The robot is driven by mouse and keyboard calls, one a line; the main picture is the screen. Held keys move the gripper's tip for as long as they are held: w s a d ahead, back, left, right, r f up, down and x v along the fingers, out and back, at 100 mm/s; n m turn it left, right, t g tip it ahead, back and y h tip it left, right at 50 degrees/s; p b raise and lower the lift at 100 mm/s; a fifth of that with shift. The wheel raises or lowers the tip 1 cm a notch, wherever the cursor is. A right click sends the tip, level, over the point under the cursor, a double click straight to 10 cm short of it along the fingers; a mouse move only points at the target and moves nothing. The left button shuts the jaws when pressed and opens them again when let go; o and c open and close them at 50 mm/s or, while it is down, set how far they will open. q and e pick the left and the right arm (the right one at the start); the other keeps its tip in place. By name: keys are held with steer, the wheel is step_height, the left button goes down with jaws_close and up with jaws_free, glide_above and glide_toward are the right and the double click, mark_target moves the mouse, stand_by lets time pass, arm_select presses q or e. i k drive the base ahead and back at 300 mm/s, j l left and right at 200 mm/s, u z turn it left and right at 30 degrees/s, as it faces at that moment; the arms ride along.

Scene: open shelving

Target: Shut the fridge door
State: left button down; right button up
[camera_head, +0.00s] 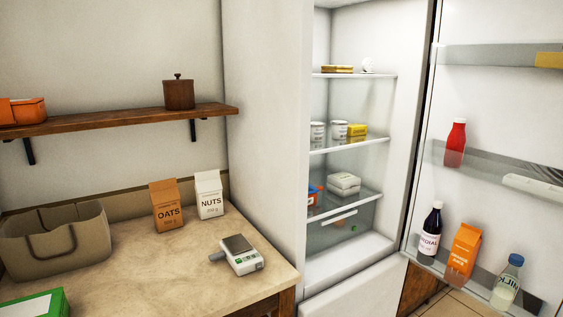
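The fridge (262,110) stands right of the counter, its inside in plain view. Its door (482,108) is swung wide open to the right, with its inner side and racks facing me. The door racks hold a red bottle (456,142), a dark cordial bottle (431,229), an orange carton (464,247) and a milk bottle (507,282). The door's outer side and handle are hidden, and its right edge runs out of the picture. Neither of my grippers shows in the head view.
A counter (200,270) at left bears a bag (55,243), an oats carton (166,206), a nuts carton (209,195) and a small scale-like device (240,254). A wall shelf (130,118) hangs above. Food sits on the fridge shelves (350,147); none visibly juts out past the fridge front.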

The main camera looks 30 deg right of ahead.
mark_target(483, 72)
steer(key=l+u, duration=0.1)
steer(key=l, duration=0.4)
steer(key=k+l+u, duration=0.15)
steer(key=l, duration=0.35)
steer(key=l+u, duration=0.1)
steer(key=l, duration=0.4)
steer(key=k+l+u, duration=0.15)
steer(key=l, duration=0.35)
steer(key=k+l+u, duration=0.1)
steer(key=l, duration=0.4)
steer(key=k+l, duration=0.1)
steer(key=l, duration=0.3)
steer(key=k+l, duration=0.1)
steer(key=l, duration=0.35)
steer(key=k+l, duration=0.1)
steer(key=l, duration=0.3)
steer(key=k+l, duration=0.1)
steer(key=l, duration=0.35)
steer(key=k+l, duration=0.15)
steer(key=l, duration=0.25)
steer(key=k+l, duration=0.1)
steer(key=l, duration=0.35)
steer(key=k+l, duration=0.1)
steer(key=l, duration=0.3)
